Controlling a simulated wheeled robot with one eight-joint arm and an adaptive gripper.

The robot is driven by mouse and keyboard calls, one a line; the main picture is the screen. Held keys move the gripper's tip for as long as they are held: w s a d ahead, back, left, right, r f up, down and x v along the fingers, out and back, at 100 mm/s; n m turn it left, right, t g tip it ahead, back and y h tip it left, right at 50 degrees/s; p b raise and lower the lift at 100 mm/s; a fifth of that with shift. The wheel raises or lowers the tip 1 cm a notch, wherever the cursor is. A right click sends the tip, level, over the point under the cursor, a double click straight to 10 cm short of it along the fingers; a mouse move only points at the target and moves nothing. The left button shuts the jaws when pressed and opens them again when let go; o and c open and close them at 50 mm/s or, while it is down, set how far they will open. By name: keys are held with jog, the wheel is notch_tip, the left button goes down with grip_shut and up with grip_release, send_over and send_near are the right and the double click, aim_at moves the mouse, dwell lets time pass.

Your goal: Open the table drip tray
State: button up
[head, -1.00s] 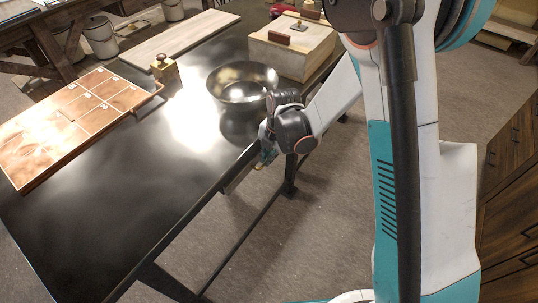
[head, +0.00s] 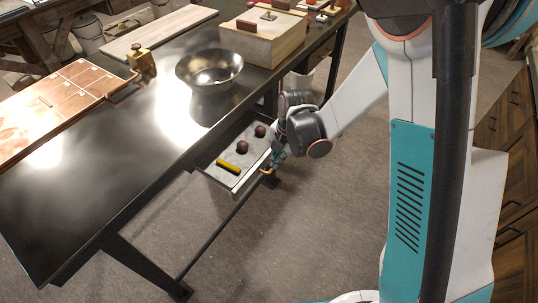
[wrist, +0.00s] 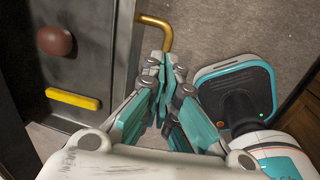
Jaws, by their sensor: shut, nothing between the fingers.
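The drip tray (head: 250,160) juts out from under the long side of the dark table (head: 120,150), open enough to show its pale floor. Two dark brown balls (head: 242,147) and a yellow bar (head: 228,167) lie in it. The tray also shows at the left of the wrist view (wrist: 95,65). A bent brass handle (wrist: 158,24) stands out from its front edge. My gripper (wrist: 166,62) is shut and empty, its fingertips just by the handle; whether they touch it I cannot tell. In the head view my gripper (head: 273,165) is at the tray's outer edge.
A metal bowl (head: 209,72), a wooden box (head: 263,40), a copper-coloured board (head: 60,98) and a brass block (head: 141,64) are on the table. Wooden drawers (head: 512,150) stand at the right. The floor beside the tray is clear.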

jog(key=shift+o, duration=0.8)
jog(key=shift+w+a+f, duration=0.15)
jog(key=shift+w+a, duration=0.05)
jog(key=shift+a, duration=0.05)
notch_tip(320, 180, up, 16)
jog(key=s+d+p, duration=0.2)
jog(key=p, duration=0.8)
jog(key=shift+d+f, duration=0.15)
jog(key=shift+w, duration=0.1)
dwell(0.7)
notch_tip(320, 180, up, 12)
jog(key=s+d, duration=0.1)
jog(key=shift+s+d, duration=0.3)
jog(key=shift+f, duration=0.1)
